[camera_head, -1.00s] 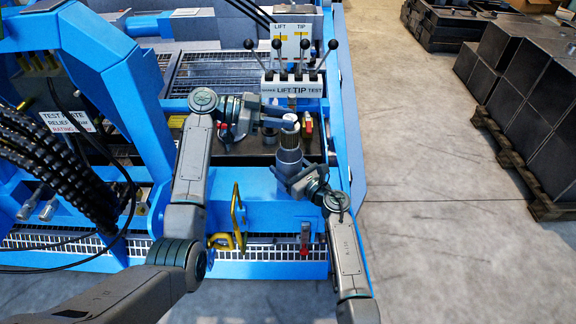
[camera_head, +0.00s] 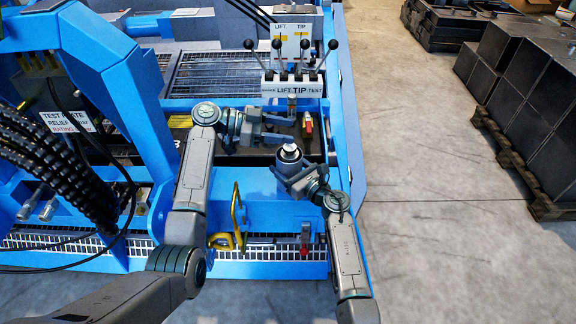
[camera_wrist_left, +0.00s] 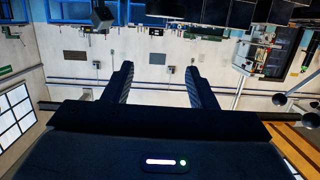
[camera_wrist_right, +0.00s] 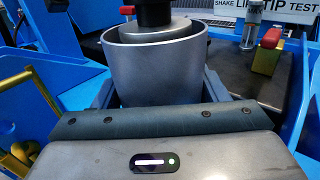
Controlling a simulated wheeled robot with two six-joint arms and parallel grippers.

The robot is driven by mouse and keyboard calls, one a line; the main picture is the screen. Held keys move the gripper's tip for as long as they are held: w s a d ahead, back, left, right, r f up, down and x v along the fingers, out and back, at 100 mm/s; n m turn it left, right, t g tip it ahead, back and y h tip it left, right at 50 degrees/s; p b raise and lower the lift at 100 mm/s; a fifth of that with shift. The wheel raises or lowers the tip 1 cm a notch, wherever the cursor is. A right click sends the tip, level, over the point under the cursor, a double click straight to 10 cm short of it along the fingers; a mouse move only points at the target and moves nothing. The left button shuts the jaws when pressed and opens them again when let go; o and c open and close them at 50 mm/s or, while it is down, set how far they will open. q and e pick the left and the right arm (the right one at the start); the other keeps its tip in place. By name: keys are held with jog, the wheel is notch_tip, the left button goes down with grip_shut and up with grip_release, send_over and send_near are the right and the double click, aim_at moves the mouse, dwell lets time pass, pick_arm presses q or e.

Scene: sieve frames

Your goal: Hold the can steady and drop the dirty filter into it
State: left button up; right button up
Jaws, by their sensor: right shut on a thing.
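The can (camera_head: 290,172) is an open grey metal cylinder, standing upright at the front right of the blue frame. My right gripper (camera_head: 288,178) is shut around its side. In the right wrist view the can (camera_wrist_right: 158,75) fills the space between the fingers. The filter (camera_head: 290,152) is inside the can, its top showing at the mouth. The right wrist view shows the filter's round grey body and dark upper end (camera_wrist_right: 152,25); its lower part is hidden by the can wall. My left gripper (camera_head: 285,130) is above and behind the can, open and empty, with clear space between its fingers (camera_wrist_left: 158,75).
A valve block with black-knobbed levers (camera_head: 291,86) stands behind. A red-handled valve (camera_head: 308,124) is close to the right of my left gripper. A yellow handle (camera_head: 237,212) stands at the front. Black hoses (camera_head: 60,165) hang at the left.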

pick_arm(q)
jog(key=shift+o, duration=0.2)
jog(key=shift+a, duration=0.1)
jog(key=a+r, duration=0.1)
jog(key=a, duration=0.6)
jog(key=shift+r, duration=0.25)
jog(key=shift+s+a, duration=0.1)
pick_arm(e)
jog(key=o, duration=1.8)
jog(key=shift+c, duration=0.2)
jog(key=v, duration=1.2)
